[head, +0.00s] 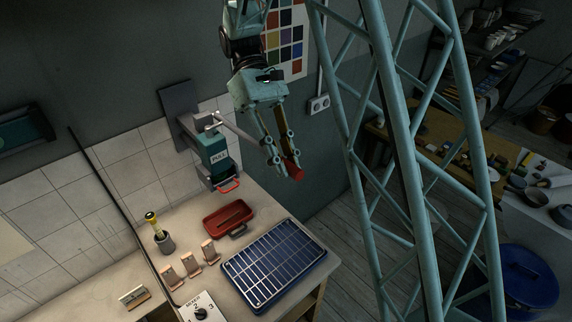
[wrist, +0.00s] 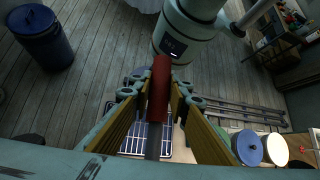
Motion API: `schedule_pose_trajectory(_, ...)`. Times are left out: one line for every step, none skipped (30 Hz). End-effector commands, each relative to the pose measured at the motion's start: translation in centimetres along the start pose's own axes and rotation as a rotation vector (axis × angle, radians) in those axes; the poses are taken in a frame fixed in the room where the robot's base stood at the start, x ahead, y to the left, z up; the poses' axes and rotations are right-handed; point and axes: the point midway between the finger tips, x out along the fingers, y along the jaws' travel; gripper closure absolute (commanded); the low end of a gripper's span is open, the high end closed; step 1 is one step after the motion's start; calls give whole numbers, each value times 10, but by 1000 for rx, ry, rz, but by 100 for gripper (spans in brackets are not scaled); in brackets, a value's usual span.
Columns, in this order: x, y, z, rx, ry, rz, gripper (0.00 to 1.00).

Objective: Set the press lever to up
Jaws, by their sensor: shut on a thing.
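The press (head: 214,151) is a teal body on a dark plate on the tiled wall, above the worktable. Its lever is a grey rod (head: 238,131) that slopes down to the right from the press to a red grip (head: 294,172). My gripper (head: 283,160) is at the outer end of the lever, with its fingers closed around the red grip. In the wrist view the red grip (wrist: 159,85) stands between the two fingers of my gripper (wrist: 160,100), with a dark rod below it. The fingers hide part of the lever.
On the worktable stand a red tray (head: 228,217), a blue rack with a metal grid (head: 274,264), small pinkish holders (head: 190,265), a grey cup with a yellow-handled tool (head: 166,243) and a dial box (head: 201,310). A blue lidded bin (head: 527,276) stands on the floor at right.

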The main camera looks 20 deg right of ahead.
Motion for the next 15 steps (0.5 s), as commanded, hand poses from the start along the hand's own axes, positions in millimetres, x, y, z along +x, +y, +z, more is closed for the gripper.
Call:
schedule_pose_trajectory(-3, -1, 3, 0, 0, 0, 100)
schedule_pose_trajectory(-3, -1, 3, 0, 0, 0, 81)
schedule_pose_trajectory(-3, -1, 3, 0, 0, 0, 77)
schedule_pose_trajectory(-3, -1, 2, 0, 0, 0, 75)
schedule_pose_trajectory(-2, -1, 2, 0, 0, 0, 72)
schedule_pose_trajectory(-2, -1, 2, 0, 0, 0, 70)
schedule_pose_trajectory(-2, -1, 2, 0, 0, 0, 70)
schedule_pose_trajectory(-2, -1, 2, 0, 0, 0, 70)
schedule_pose_trajectory(-2, -1, 2, 0, 0, 0, 70)
schedule_pose_trajectory(-2, -1, 2, 0, 0, 0, 70)
schedule_pose_trajectory(-1, -1, 2, 0, 0, 0, 70)
schedule_pose_trajectory(-1, -1, 1, 0, 0, 0, 70)
schedule_pose_trajectory(-1, -1, 1, 0, 0, 0, 70)
schedule_pose_trajectory(-1, -1, 1, 0, 0, 0, 70)
schedule_pose_trajectory(-2, 0, 1, 0, 0, 0, 70)
